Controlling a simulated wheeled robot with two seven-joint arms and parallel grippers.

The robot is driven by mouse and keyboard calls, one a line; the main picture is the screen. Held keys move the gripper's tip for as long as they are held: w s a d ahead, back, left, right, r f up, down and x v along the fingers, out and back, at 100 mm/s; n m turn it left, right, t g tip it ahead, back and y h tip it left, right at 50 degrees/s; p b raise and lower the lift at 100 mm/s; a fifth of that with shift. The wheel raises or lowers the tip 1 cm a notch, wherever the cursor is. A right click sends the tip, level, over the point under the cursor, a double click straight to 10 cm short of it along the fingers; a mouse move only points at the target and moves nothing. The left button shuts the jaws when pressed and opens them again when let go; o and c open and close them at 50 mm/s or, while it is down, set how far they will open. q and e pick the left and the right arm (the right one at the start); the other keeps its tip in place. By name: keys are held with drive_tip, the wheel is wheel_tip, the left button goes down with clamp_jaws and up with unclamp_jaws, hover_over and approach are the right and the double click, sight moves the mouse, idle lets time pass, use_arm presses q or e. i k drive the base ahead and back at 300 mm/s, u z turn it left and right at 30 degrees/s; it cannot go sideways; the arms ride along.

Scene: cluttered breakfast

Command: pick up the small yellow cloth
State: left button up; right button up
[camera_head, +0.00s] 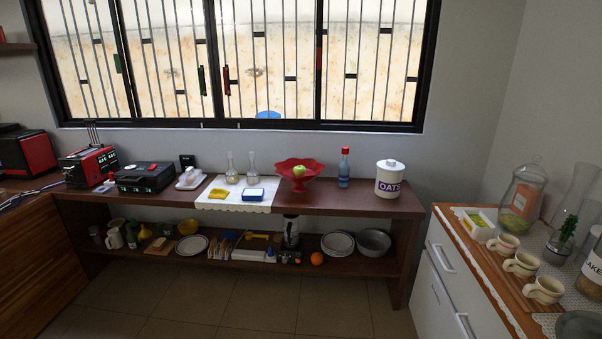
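A small flat yellow thing, which looks like a folded yellow cloth (218,194), lies on the left part of a white runner (263,206) on the long brown table under the window. Another yellow item (479,220) sits in a small white tray (488,229) on the right counter. It is too small to tell whether that one is a cloth. Neither of my grippers shows in the head view.
The long table (330,200) also holds a red fruit bowl (297,182), glass bottles (252,168), a blue bottle (344,170) and an oats canister (388,181). Cups (520,264) and jars stand on the right counter. The floor (235,305) in front is clear.

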sight(216, 193)
drive_tip(key=i, duration=0.5)
drive_tip(key=u, duration=0.5)
drive_tip(key=i, duration=2.4)
drive_tip(key=z, duration=0.55)
